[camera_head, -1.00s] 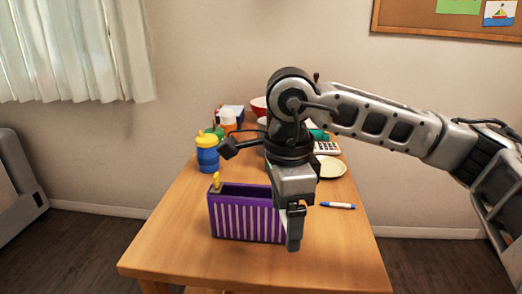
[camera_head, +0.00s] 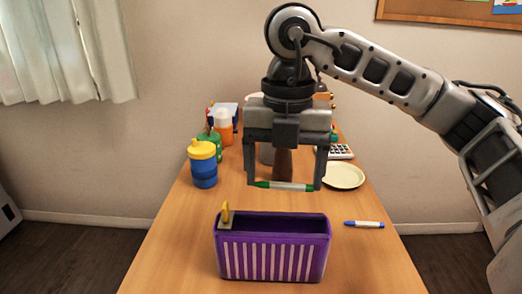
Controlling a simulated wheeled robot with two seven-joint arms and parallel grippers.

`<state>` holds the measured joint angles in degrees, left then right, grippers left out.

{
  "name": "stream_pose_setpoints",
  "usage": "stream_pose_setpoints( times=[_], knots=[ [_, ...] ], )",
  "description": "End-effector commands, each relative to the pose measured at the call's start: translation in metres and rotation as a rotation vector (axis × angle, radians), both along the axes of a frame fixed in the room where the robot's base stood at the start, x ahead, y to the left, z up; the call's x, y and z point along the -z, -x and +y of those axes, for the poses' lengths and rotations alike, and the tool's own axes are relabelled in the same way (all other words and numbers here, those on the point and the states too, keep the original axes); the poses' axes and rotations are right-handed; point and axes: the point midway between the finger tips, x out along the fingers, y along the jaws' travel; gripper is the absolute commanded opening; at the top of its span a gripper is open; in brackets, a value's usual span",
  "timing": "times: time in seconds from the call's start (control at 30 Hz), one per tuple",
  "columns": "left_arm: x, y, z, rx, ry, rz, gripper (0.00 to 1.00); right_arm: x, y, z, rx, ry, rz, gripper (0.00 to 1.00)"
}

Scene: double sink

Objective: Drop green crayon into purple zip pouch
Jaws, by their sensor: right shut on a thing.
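The purple zip pouch (camera_head: 272,258) with white stripes stands open at the top near the front of the table. A yellow zip tab (camera_head: 225,214) sticks up at its left end. My right gripper (camera_head: 284,186) is shut on the green crayon (camera_head: 284,186), which has a white middle and lies level between the two fingertips. The gripper points down, above and slightly behind the pouch opening, with the crayon clear of the pouch. The inside of the pouch shows only in part. My left gripper is not in view.
A blue marker (camera_head: 364,224) lies right of the pouch on the wooden table (camera_head: 170,262). A plate (camera_head: 343,176) and a calculator (camera_head: 341,152) are behind it. A blue cup with a yellow lid (camera_head: 203,165), a green cup (camera_head: 210,143) and an orange bottle (camera_head: 223,126) stand at the back left.

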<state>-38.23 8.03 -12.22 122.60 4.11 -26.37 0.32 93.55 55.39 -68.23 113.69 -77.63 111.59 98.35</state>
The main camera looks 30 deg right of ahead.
Motion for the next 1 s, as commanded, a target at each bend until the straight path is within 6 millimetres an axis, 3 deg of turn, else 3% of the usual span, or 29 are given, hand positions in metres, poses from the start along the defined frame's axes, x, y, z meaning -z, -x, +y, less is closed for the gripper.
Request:
stream_pose_setpoints(
  times=[0.23, 0.63, 0.97, 1.0],
  knots=[
    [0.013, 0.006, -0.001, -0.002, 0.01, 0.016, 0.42, 0.012, 0.0, 0.0, 0.005, 0.0, 0.0, 0.6],
    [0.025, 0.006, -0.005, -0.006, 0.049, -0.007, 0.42, 0.057, 0.001, 0.0, 0.004, 0.0, 0.0, 0.6],
    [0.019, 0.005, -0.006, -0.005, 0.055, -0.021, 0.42, 0.06, 0.001, 0.0, 0.004, 0.0, 0.0, 0.6],
    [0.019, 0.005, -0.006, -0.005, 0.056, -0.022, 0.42, 0.06, 0.001, 0.0, 0.004, 0.0, 0.0, 0.83]
  ],
)
